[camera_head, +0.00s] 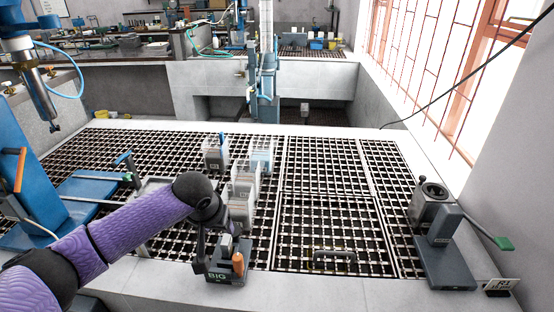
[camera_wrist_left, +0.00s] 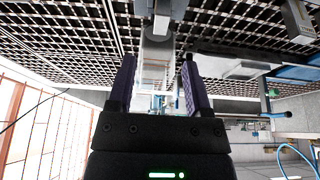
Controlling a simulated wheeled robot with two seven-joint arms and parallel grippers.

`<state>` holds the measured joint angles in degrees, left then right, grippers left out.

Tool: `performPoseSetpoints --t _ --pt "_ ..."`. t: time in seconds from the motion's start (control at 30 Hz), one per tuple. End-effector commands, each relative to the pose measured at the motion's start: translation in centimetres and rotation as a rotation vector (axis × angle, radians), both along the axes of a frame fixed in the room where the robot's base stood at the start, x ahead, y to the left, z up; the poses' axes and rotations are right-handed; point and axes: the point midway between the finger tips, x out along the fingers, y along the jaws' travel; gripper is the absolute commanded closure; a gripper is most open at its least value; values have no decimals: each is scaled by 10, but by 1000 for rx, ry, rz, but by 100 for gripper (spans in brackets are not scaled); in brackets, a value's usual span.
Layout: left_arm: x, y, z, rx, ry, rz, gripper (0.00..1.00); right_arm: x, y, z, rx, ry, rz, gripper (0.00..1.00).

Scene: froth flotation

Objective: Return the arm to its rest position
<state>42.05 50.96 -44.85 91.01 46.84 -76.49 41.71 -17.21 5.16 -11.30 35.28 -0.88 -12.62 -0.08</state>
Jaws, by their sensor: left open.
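My left arm, with purple sleeves, comes in from the left in the head view and reaches over the front of the grated bench. Its dark wrist bends down to my left gripper (camera_head: 216,232), just behind a dark device labelled BIG (camera_head: 217,277). In the left wrist view the gripper (camera_wrist_left: 158,65) has its two purple-padded fingers spread apart. A clear container (camera_wrist_left: 155,72) shows between the fingers; I cannot tell whether it touches them. My right gripper is not in view.
Clear containers (camera_head: 215,152) stand on the grating behind my gripper. A blue machine (camera_head: 35,150) stands at the left. A metal cup device with a green-ended handle (camera_head: 433,212) stands at the right. The grating between the containers and that device is mostly clear.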

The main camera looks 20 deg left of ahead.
Motion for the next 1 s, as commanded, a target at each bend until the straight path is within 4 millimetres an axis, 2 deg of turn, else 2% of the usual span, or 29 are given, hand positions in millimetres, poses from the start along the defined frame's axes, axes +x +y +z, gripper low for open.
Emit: performPoseSetpoints --t 0.07,0.13,0.2,0.23,0.3,0.4,0.57,0.87,0.9,1.0 --pt "-9 -19 -13 -4 17 -66 36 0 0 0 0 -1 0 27" --pt "-28 -54 -35 -12 38 -189 36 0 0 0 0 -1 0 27" --pt "-58 -96 -55 -31 44 -331 36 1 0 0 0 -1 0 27" --pt "-71 -110 -61 -40 41 -378 36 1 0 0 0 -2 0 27" --pt "-97 -134 -68 -56 31 -451 36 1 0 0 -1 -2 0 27" --pt "-129 -150 -72 -68 18 -496 36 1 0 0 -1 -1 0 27" --pt "-171 -154 -72 -60 18 -491 36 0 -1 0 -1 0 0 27" --pt "-245 -121 -67 29 111 -384 36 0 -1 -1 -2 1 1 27" --pt "-239 -122 -88 29 118 -393 36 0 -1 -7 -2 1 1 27" --pt "-235 -123 -127 28 136 -397 36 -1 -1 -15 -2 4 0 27"
